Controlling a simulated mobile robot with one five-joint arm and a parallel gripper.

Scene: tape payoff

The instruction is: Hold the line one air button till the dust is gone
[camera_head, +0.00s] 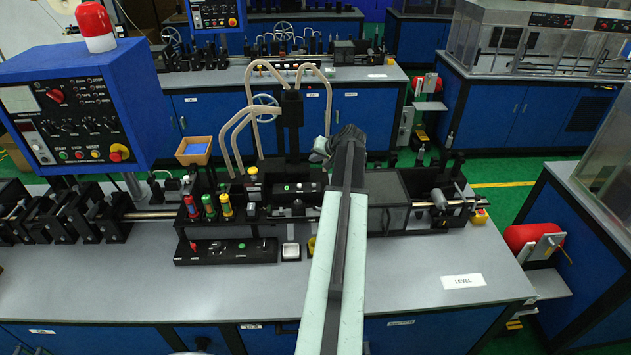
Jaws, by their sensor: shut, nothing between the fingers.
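My pale green and black arm reaches up the middle of the view. My gripper (320,156) is at its far end, shut and empty, above the machine on the near bench. Its fingertips are small and partly merged with the dark machine behind. A yellow part (312,245) is half hidden by my arm. I cannot read which button is the line one air button, and I cannot make out dust.
A blue control box (80,110) with a red lamp (95,27) stands at left. Red, green and yellow-topped bottles (208,205) and curved beige tubes (250,110) stand on the machine. A wooden tray (182,157) sits behind. The bench front (430,290) is clear beside a LEVEL label.

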